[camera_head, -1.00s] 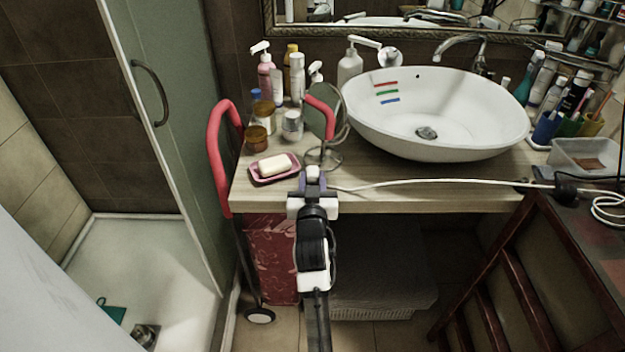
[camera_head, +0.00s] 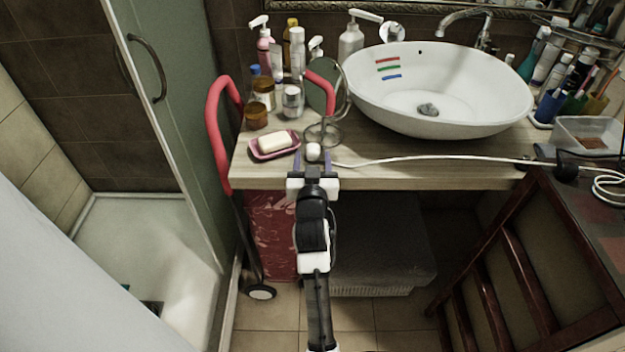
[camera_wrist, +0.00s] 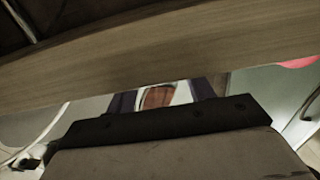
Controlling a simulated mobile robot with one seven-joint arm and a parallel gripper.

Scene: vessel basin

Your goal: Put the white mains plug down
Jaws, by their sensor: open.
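The white mains plug (camera_head: 313,151) is at the front edge of the wooden counter, below the round mirror stand. It appears to rest on the counter top, though contact is hard to see. Its white cable (camera_head: 430,158) runs right along the counter. My gripper (camera_head: 313,160) is open, with its two purple fingers apart on either side of the plug. In the wrist view, the dark fingers (camera_wrist: 160,98) stand apart, with a white and reddish-brown patch between them that I cannot identify.
A pink soap dish (camera_head: 259,155) with soap lies left of the plug. The mirror stand (camera_head: 323,132) is close behind it. A white basin (camera_head: 445,112) stands at the right. Several bottles crowd the back left. A red-handled frame (camera_head: 213,135) stands beside the counter's left end.

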